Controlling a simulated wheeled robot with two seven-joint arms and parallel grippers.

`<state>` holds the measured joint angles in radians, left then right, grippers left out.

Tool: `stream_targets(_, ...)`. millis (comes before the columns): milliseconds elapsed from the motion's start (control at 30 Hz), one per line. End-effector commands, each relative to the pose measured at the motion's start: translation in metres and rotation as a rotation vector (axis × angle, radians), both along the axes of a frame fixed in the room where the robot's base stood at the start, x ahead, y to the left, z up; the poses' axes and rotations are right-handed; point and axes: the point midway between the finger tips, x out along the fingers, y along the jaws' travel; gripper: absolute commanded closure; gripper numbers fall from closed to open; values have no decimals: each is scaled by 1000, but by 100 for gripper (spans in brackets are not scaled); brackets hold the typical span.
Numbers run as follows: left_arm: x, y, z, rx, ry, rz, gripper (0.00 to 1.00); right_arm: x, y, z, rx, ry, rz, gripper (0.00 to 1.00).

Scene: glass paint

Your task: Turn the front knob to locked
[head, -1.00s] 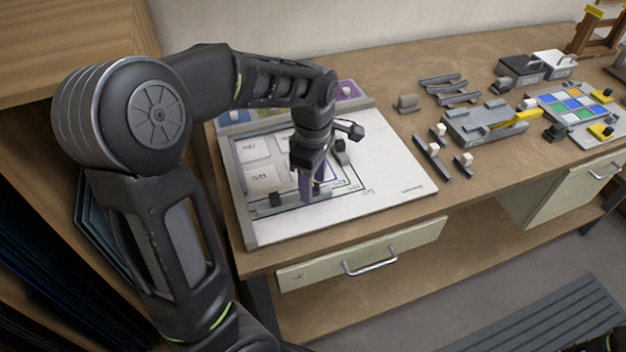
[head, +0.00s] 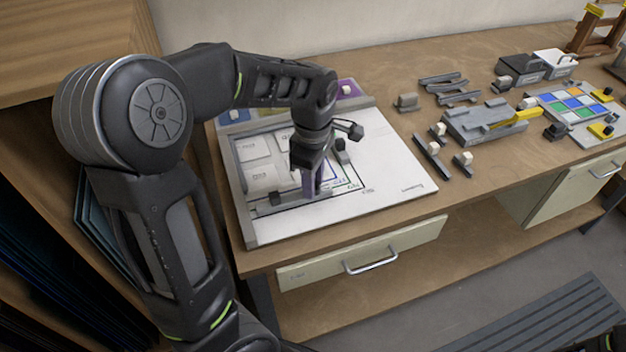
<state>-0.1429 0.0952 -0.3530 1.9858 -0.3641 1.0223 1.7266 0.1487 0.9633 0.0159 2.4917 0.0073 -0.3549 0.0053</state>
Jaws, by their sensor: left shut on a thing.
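A white board (head: 385,210) with a grey rim lies on the bench. It has a dark-lined frame with a grey front bar (head: 295,208) and pale labelled pieces inside. My left gripper (head: 311,194) points down at the front bar, right of its middle. Its purple fingers are seen nearly edge-on and are shut on the front knob, which they hide almost wholly. The knob's setting cannot be read. A dark block (head: 277,198) sits on the front bar to the left, and another dark fitting (head: 340,146) is at the frame's right side.
Coloured trays with white knobs (head: 346,90) line the board's back edge. Grey bars, small blocks and a grey holder with a yellow tool (head: 508,118) stand to the right. The board's right front part is clear. A drawer (head: 365,255) is below the bench edge.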

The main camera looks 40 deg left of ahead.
Motion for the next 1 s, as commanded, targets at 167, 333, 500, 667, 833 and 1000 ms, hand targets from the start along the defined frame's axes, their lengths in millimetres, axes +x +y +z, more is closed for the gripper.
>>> stream_targets(167,0,0,0,0,1,-2,100,0,0,0,0,0,0,58)
stream_targets(333,0,0,0,0,1,-21,100,0,0,0,0,0,0,58)
stream_targets(500,0,0,0,0,0,-78,100,0,0,-1,0,0,0,58)
stream_targets(667,0,1,0,1,0,-167,100,0,0,-2,0,-1,0,58)
stream_targets(833,0,1,0,1,0,-302,100,0,0,-3,1,-1,1,58)
stream_targets(1000,0,1,0,1,0,-458,100,1,0,-4,2,-3,0,58)
